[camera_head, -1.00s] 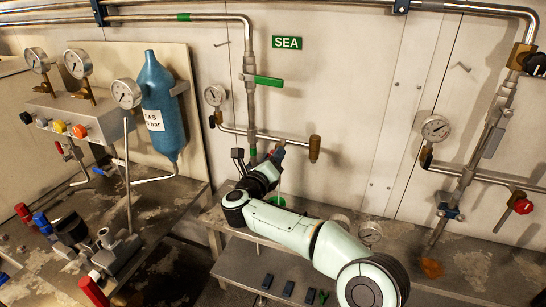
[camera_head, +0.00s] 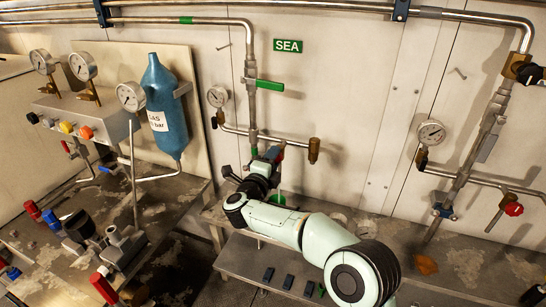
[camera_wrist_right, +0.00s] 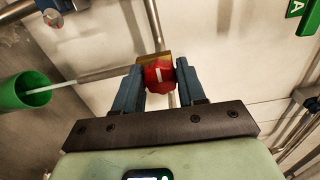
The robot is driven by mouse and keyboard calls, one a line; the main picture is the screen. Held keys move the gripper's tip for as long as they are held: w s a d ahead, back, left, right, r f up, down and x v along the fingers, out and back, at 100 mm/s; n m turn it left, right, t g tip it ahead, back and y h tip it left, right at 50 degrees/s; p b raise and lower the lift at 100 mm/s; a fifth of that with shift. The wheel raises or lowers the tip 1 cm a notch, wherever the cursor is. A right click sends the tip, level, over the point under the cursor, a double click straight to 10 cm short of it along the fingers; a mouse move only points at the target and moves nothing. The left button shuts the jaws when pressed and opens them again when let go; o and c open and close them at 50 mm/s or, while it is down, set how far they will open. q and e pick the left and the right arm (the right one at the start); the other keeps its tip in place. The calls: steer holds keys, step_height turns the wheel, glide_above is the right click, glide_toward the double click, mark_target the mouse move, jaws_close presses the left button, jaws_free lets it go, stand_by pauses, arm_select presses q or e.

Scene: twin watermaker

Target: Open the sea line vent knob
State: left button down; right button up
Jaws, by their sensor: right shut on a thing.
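The sea line vent knob is a red round knob (camera_wrist_right: 160,77) with a white mark, on a brass valve body, in the right wrist view. My right gripper (camera_wrist_right: 160,83) is shut on it, with one blue-grey finger at each side. In the head view my right gripper (camera_head: 272,155) is at the lower end of the sea line pipe (camera_head: 252,115), below the green SEA sign (camera_head: 288,46). The knob is mostly hidden by the gripper there. My left gripper is not in view.
A green cup (camera_wrist_right: 20,108) is near the gripper, with a thin pale streak reaching into its mouth. A green lever (camera_head: 270,86), a gauge (camera_head: 218,97) and a brass fitting (camera_head: 314,150) are close by. A blue gas bottle (camera_head: 165,110) stands left.

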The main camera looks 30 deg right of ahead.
steer(key=shift+n, duration=0.4)
steer(key=o, duration=1)
steer(key=b+v, duration=0.2)
steer(key=v, duration=1.1)
steer(key=shift+s+a, duration=0.15)
steer(key=shift+s, duration=0.05)
